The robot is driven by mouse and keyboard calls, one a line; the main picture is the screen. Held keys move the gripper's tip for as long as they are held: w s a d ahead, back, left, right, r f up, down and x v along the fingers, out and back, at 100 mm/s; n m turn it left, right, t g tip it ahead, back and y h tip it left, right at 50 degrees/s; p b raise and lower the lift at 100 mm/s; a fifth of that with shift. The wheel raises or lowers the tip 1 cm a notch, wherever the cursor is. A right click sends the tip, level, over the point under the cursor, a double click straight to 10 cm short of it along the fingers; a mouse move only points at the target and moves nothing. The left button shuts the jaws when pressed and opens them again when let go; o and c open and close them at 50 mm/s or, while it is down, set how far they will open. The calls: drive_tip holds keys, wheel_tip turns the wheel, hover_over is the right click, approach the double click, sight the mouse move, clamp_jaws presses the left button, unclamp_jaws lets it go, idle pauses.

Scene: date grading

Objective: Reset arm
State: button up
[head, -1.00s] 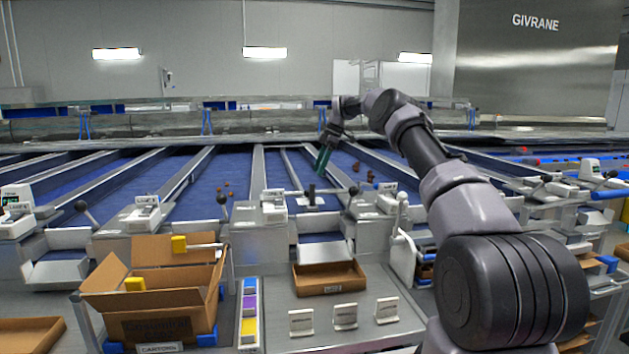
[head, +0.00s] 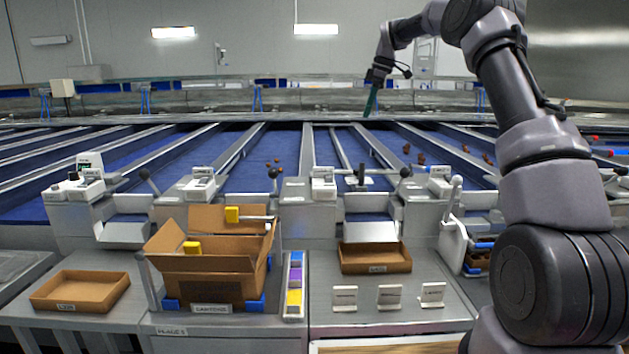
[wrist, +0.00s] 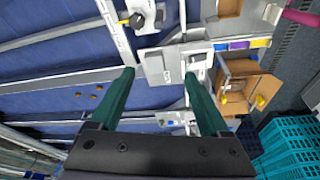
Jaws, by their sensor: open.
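My gripper (head: 370,101) hangs from my raised arm above the blue sorting lanes, right of centre in the head view. In the wrist view my gripper (wrist: 160,78) shows two green fingers spread wide apart with nothing between them. Below it lie the lanes and the grey lane-end units. No object touches the fingers.
An open carton (head: 205,290) stands on the bench, with a shallow tray (head: 80,291) to its left and another tray (head: 375,258) to its right. Several white cards stand in front. Teal crates (wrist: 290,145) show in the wrist view. Space above the lanes is clear.

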drive_tip(key=s+d+r+m+t+h, duration=0.1)
drive_tip(key=s+r+m, duration=0.4)
drive_tip(key=s, duration=0.7)
drive_tip(key=s+r+m+t+h, duration=0.15)
drive_tip(key=s+r+m, duration=0.35)
drive_tip(key=s, duration=0.8)
drive_tip(key=s+d+f+m+t, duration=0.1)
drive_tip(key=s+f+m, duration=0.1)
drive_tip(key=s, duration=0.5)
drive_tip(key=s+d+f+m+t+y, duration=0.1)
drive_tip(key=s+f+m, duration=0.2)
drive_tip(key=s, duration=0.4)
drive_tip(key=s+d+f+m+t, duration=0.1)
drive_tip(key=s+d+f+m, duration=0.1)
drive_tip(key=s+m, duration=0.2)
drive_tip(key=s, duration=0.3)
drive_tip(key=shift+s+f, duration=0.2)
drive_tip(key=shift+f, duration=0.05)
